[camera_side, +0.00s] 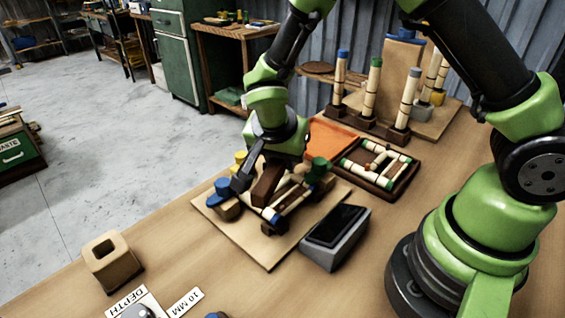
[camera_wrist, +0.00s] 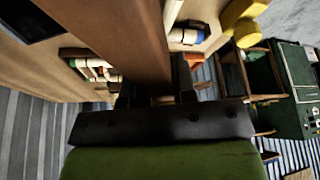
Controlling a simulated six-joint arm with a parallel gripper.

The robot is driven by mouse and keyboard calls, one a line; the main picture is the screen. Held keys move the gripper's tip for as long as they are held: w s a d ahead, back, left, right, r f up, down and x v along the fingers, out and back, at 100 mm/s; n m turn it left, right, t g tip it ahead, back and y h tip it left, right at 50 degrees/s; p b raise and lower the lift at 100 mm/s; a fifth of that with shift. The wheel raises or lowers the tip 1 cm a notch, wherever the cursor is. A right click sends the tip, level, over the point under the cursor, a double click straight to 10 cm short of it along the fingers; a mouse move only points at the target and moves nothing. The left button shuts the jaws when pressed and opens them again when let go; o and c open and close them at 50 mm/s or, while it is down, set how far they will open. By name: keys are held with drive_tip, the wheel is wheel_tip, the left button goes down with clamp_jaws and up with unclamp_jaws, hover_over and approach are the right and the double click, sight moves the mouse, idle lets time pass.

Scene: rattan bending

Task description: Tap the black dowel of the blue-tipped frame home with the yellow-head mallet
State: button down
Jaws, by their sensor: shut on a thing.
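My gripper (camera_side: 262,168) is low over the tan work board (camera_side: 258,252). It is shut on a brown wooden bar (camera_side: 267,186); this bar also runs up through the wrist view (camera_wrist: 135,35). Its head is not clear, so I cannot tell which mallet it belongs to. The blue-tipped frame (camera_side: 271,215), with pale rods, lies on the board beside the bar; a blue tip shows in the wrist view (camera_wrist: 201,36). Yellow round pieces (camera_wrist: 240,14) lie close by. The black dowel cannot be made out, partly behind my gripper and the bar.
A grey block with a black top (camera_side: 337,226) is in front. A dark tray (camera_side: 405,180) holds a green-tipped frame; an orange panel (camera_side: 333,137) and upright posts stand behind. A tan hollow block (camera_side: 109,258) sits front left.

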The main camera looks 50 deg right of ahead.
drive_tip(key=shift+r, duration=2.55)
